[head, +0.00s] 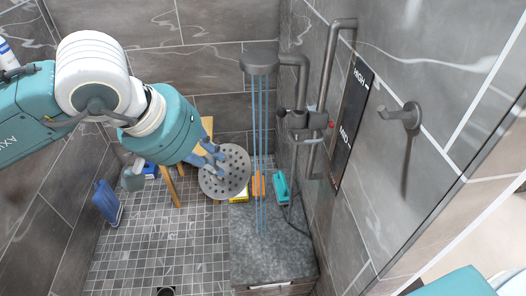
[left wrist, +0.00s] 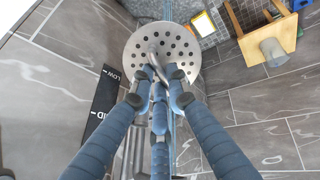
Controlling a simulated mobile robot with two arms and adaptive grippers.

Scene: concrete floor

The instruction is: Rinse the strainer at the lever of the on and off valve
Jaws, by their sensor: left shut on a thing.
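The strainer (head: 236,175) is a round grey metal disc with many holes. My left gripper (head: 213,160) is shut on it from the left; in the left wrist view the blue fingers (left wrist: 160,78) close around its handle near the disc's middle. Thin blue water streams (head: 260,140) fall from the shower head (head: 259,62). The strainer's right rim is just left of the streams in the head view; I cannot tell the depth between them. A grey lever (head: 404,116) sticks out of the right wall beside a black panel (head: 352,122) marked HIGH and MID. My right gripper is not in view.
A stone ledge (head: 262,262) lies under the water. An orange item (head: 258,185), a teal item (head: 281,187) and a wooden stool (head: 172,187) stand behind. A blue item (head: 107,203) leans at left. Pipes and a bracket (head: 305,122) crowd the right wall.

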